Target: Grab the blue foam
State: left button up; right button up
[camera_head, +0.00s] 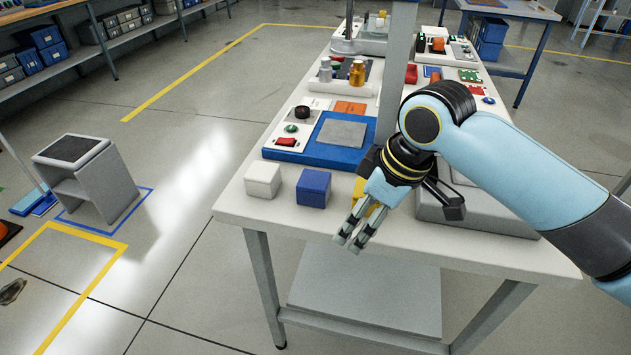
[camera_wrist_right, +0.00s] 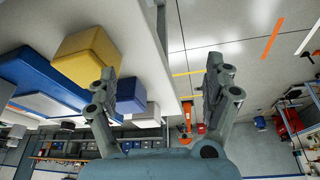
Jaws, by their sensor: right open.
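The blue foam (camera_head: 313,188) is a small cube near the front edge of the white table, between a white cube (camera_head: 262,180) and a yellow cube (camera_head: 363,191). My right gripper (camera_head: 347,244) is open and empty at the table's front edge, right of the blue foam and partly hiding the yellow cube. In the right wrist view the blue foam (camera_wrist_right: 131,95) shows behind the left finger, beyond the yellow cube (camera_wrist_right: 88,58). The fingers of my right gripper (camera_wrist_right: 160,88) are spread, with the table edge between them. My left gripper is not in view.
A blue board with a grey pad (camera_head: 342,133) lies behind the cubes. The white table (camera_head: 232,203) carries several other items farther back. Open floor lies left of the table, with a grey step stool (camera_head: 118,190) at far left.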

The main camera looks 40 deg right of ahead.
aim_at(328, 181)
jog(key=w+d+r+n+y, duration=0.1)
jog(key=w+d+r+n, duration=0.25)
jog(key=w+r, duration=0.35)
jog(key=shift+m+y, duration=0.3)
jog(key=shift+m, duration=0.05)
jog(key=w+f, duration=0.2)
jog(key=f, duration=0.1)
jog(key=w+f, duration=0.1)
jog(key=f, duration=0.1)
jog(key=shift+w+a+f, duration=0.15)
jog(key=shift+w, duration=0.05)
jog(key=x, duration=0.5)
jog(key=shift+w+f+p, duration=0.1)
jog(key=shift+w+p, duration=0.2)
jog(key=shift+p, duration=0.1)
pick_arm(q)
jog(key=shift+w+a+r, duration=0.3)
jog(key=shift+w+r, duration=0.25)
jog(key=shift+w, duration=0.15)
pick_arm(e)
jog(key=c, duration=1.2)
